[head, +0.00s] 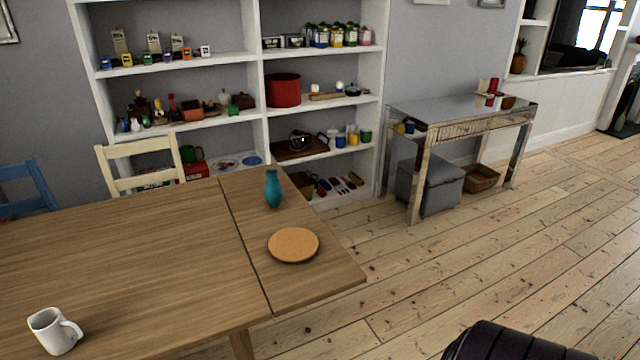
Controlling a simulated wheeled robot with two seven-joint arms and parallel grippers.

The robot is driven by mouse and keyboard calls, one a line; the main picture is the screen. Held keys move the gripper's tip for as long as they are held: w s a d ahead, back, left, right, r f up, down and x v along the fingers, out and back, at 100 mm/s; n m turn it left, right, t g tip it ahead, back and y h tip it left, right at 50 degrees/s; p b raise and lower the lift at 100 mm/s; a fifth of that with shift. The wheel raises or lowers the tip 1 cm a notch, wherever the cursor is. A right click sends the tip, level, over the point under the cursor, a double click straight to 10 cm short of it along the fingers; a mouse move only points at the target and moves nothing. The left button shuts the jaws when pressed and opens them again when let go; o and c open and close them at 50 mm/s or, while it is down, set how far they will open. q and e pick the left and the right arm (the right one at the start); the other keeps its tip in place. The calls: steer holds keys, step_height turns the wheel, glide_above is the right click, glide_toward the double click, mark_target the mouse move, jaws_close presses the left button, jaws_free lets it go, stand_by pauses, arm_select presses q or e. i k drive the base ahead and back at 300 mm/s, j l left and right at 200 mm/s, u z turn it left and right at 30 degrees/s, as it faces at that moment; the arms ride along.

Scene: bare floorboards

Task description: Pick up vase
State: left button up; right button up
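A teal vase (273,189) stands upright on the wooden table (130,258), near the far edge of its right-hand leaf. A round tan cork mat (293,244) lies on the same leaf, in front of the vase and a little to its right. The two are apart. Neither of my grippers shows in the head view, and nothing touches the vase.
A white mug (55,331) stands at the table's near left. A cream chair (140,165) and a blue chair (27,188) stand beyond the table, before a filled white shelf unit (259,90). A mirrored console table (460,112) stands right. Floorboards (480,250) are clear between.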

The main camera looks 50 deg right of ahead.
mark_target(273, 192)
steer(key=z, duration=1.2)
steer(key=i+l+u, duration=0.15)
steer(key=u, duration=0.25)
steer(key=i+l+u, duration=0.15)
steer(key=u, duration=0.2)
steer(key=i+l+u, duration=0.1)
steer(key=l+u, duration=0.15)
steer(key=u, duration=0.15)
steer(key=i+l+u, duration=0.1)
steer(key=l+u, duration=0.25)
steer(key=j, duration=0.1)
